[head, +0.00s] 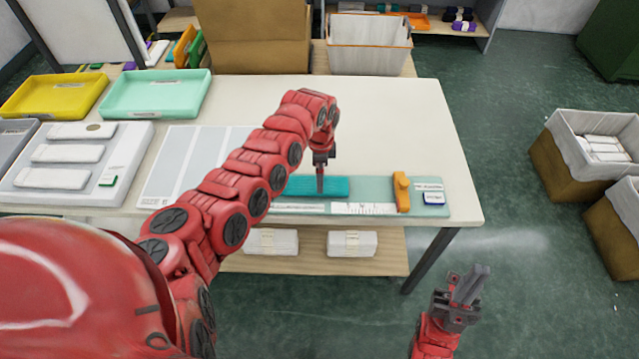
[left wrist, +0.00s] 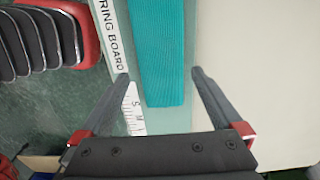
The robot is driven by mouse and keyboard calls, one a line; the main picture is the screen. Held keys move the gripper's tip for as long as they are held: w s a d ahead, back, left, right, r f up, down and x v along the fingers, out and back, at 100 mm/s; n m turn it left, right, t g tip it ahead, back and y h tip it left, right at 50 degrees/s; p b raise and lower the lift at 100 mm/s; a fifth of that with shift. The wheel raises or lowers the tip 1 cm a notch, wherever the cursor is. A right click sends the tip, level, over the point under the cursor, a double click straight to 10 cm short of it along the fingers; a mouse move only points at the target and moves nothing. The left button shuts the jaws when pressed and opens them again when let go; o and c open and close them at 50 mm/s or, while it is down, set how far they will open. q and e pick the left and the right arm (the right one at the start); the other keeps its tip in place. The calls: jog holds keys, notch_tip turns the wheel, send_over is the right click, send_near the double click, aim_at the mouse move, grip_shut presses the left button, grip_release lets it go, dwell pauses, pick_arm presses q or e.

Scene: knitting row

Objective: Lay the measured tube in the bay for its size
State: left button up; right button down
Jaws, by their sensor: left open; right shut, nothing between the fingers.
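The teal knitted tube (head: 310,186) lies flat along the measuring board (head: 365,188), near its left part. The board has a white scale (head: 365,209), an orange slider (head: 401,192) to the right of the tube and a small display (head: 433,198). My left gripper (head: 320,188) points down over the tube. In the left wrist view its open fingers (left wrist: 158,75) stand on either side of the tube (left wrist: 160,45), apart from it. How far the fingertips are above the board is unclear. My right gripper (head: 470,285) is shut and empty, off the table's front right.
A pale striped panel (head: 172,165) lies left of the board, partly behind my left arm. Yellow (head: 55,97) and mint (head: 150,97) trays stand at the back left. The table's back right (head: 400,120) is clear.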

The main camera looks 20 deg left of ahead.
aim_at(325, 187)
pick_arm(q)
jog(key=shift+a+f+p, duration=0.2)
jog(key=shift+f+p, duration=0.2)
jog(key=shift+f, duration=1.75)
jog(key=shift+c, duration=0.3)
jog(key=c, duration=1)
